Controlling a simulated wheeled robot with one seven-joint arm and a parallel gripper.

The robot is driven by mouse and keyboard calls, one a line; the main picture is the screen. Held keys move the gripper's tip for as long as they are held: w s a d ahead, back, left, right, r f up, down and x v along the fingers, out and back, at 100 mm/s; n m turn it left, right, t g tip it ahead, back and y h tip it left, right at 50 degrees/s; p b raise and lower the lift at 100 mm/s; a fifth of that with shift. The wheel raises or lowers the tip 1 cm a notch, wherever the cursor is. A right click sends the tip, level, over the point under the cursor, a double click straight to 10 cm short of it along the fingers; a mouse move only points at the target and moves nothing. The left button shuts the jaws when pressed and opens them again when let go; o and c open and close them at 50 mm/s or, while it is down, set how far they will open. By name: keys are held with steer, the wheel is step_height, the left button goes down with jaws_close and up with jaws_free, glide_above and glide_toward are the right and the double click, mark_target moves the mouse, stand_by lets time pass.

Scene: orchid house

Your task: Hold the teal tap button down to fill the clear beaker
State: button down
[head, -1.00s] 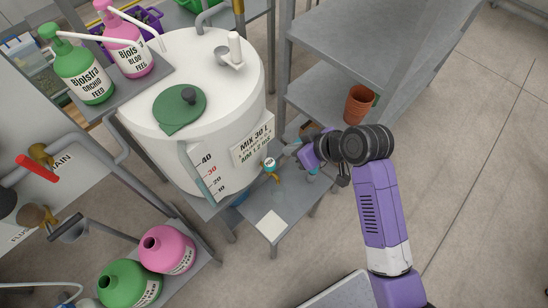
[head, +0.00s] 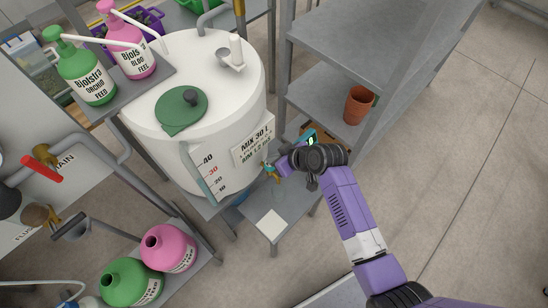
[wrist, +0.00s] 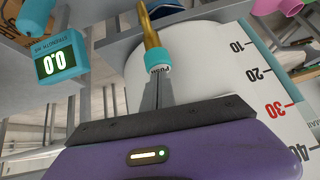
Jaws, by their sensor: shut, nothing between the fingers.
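The teal tap button (wrist: 158,68), marked PUSH, sits on the brass tap (wrist: 149,32) on the white tank. In the head view the brass tap (head: 275,177) shows low on the tank's front. My gripper (wrist: 158,84) is shut and empty, its fingertips right at the button in the wrist view. It also shows in the head view (head: 276,168), beside the tap. I cannot tell whether the fingertips touch or press the button. No stream of water is visible.
The white tank (head: 185,75) carries a level scale and a MIX 30 L label. A teal meter reading 0.0 (wrist: 55,58) is left of the tap. A low metal stand holds a white square (head: 271,225). A shelf with terracotta pots (head: 357,105) stands at right.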

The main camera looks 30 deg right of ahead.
steer(key=shift+f, duration=0.15)
steer(key=shift+f+b, duration=0.7)
steer(key=shift+f, duration=0.2)
steer(key=shift+s, duration=0.1)
steer(key=shift+s+f, duration=0.25)
stand_by(1.3)
steer(key=shift+a, duration=0.1)
stand_by(4.2)
steer(key=shift+w+r+p, duration=0.1)
steer(key=shift+r+p, duration=0.35)
steer(key=shift+r, duration=0.05)
steer(key=r+p, duration=0.1)
steer(key=r, duration=0.1)
steer(key=w+r+p, duration=0.1)
steer(key=r+p, duration=0.1)
steer(key=shift+r, duration=0.25)
steer(key=b+v, duration=0.1)
steer(key=v, duration=0.8)
steer(key=shift+s+d, duration=0.3)
steer(key=shift+d, duration=0.1)
